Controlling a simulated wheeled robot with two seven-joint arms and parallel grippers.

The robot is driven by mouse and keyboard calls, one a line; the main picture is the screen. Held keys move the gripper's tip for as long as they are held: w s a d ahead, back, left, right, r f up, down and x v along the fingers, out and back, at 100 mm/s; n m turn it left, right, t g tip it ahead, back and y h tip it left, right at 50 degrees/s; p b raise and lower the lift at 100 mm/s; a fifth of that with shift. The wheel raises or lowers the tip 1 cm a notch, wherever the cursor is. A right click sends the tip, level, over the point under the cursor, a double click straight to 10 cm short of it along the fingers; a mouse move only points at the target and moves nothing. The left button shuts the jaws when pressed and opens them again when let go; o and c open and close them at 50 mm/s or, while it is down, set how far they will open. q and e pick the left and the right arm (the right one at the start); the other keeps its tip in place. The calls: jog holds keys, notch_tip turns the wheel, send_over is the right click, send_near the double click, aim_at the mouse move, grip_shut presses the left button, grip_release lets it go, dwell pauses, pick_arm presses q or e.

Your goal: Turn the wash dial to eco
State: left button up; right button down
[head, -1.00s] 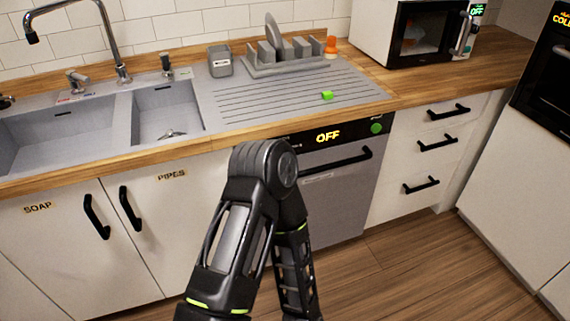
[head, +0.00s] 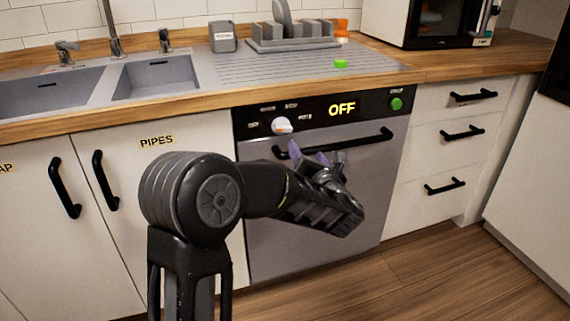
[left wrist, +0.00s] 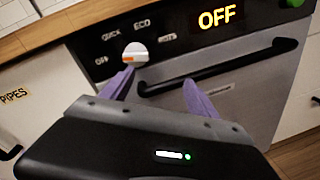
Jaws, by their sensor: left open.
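The wash dial (head: 282,125) is a white knob with an orange mark on the dishwasher's black panel (head: 262,115). In the left wrist view the dial (left wrist: 135,53) has labels around it: OFF, QUICK, ECO and one reading like POTS. The orange mark is on the dial's left side, toward OFF. The display (head: 342,109) reads OFF. My left gripper (head: 308,152) is open and empty, below and right of the dial in the head view, in front of the door handle. Its purple fingers (left wrist: 155,92) show apart in the left wrist view, clear of the dial. My right gripper is not seen.
A black bar handle (head: 335,144) crosses the dishwasher door just below the panel. A green button (head: 396,104) is at the panel's right end. The wooden counter edge (head: 300,87) overhangs above. Drawers (head: 455,135) stand to the right.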

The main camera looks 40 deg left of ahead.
aim_at(284, 131)
pick_arm(q)
jog(key=a+n, duration=0.1)
jog(key=s+r+n+y, duration=0.1)
jog(key=n, duration=0.1)
jog(key=s+a+r+n+g, duration=0.1)
jog(key=shift+a+r+y+b, duration=0.2)
jog(key=shift+a+y+b, duration=0.1)
jog(key=shift+y, duration=0.1)
jog(key=shift+a, duration=0.1)
jog(key=x, duration=0.7)
jog(key=shift+w+a+f+b, duration=0.1)
jog(key=shift+w+a+b, duration=0.1)
jog(key=shift+a+b, duration=0.1)
jog(key=shift+d, duration=0.1)
jog(key=c, duration=1.4)
